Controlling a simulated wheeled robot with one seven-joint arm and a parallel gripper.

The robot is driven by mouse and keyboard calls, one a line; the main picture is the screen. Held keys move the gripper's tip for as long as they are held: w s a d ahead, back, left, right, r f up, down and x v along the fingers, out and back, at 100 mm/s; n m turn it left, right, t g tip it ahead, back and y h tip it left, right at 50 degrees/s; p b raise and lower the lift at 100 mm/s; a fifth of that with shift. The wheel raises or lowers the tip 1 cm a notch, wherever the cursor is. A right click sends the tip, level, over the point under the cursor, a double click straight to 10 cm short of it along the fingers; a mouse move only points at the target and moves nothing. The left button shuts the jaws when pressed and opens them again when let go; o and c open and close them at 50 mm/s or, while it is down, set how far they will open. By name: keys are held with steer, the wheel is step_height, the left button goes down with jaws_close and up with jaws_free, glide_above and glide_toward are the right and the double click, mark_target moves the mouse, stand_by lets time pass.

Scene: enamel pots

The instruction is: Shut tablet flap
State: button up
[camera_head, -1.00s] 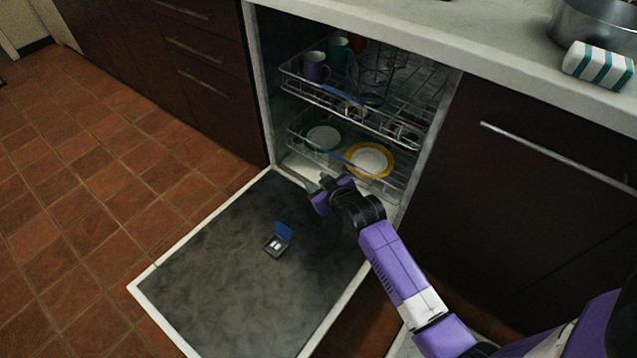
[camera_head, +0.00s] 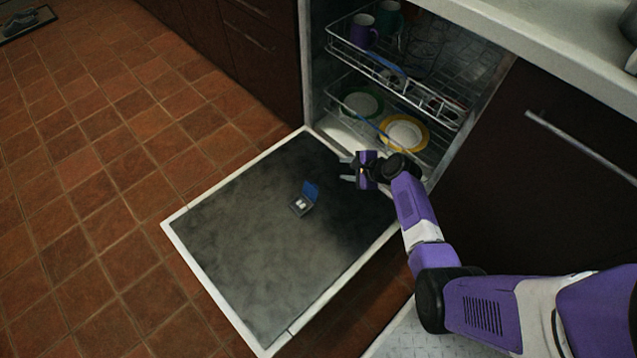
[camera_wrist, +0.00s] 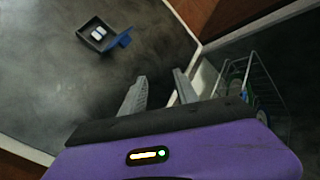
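The tablet flap is a small blue lid (camera_head: 310,190) that stands raised on a small dark box (camera_head: 298,208) holding white tablets (camera_head: 302,204). The box lies on the inner face of the open dishwasher door. In the wrist view the box (camera_wrist: 98,36) is at the upper left, with the blue flap (camera_wrist: 122,40) on its right side. My gripper (camera_head: 347,171) is above the door, right of the box and apart from it. In the wrist view its two fingers (camera_wrist: 160,88) are spread with nothing between them.
The dishwasher door (camera_head: 250,270) lies open, flat and mostly bare. Behind it are the upper rack (camera_head: 395,80) with mugs and the lower rack (camera_head: 350,125) with plates. A counter (camera_head: 480,30) runs above, and a dark cabinet (camera_head: 540,190) stands at the right.

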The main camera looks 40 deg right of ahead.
mark_target(314, 185)
steer(key=w+a+f+m+y+b, duration=0.1)
steer(key=a+f+m, duration=0.1)
steer(key=m, duration=0.2)
steer(key=w+a+f+m+y+b, duration=0.1)
steer(key=w+a+f+m+b, duration=0.1)
steer(key=m, duration=0.2)
steer(key=w+a+f+m+b, duration=0.1)
steer(key=a+f+m, duration=0.2)
steer(key=m, duration=0.1)
steer(key=shift+w+a+f+m+y, duration=0.1)
steer(key=shift+w+m+y, duration=0.1)
steer(key=shift+m+y, duration=0.15)
steer(key=shift+w+a+f+b, duration=0.15)
steer(key=shift+w+f+b, duration=0.15)
steer(key=shift+w+b, duration=0.25)
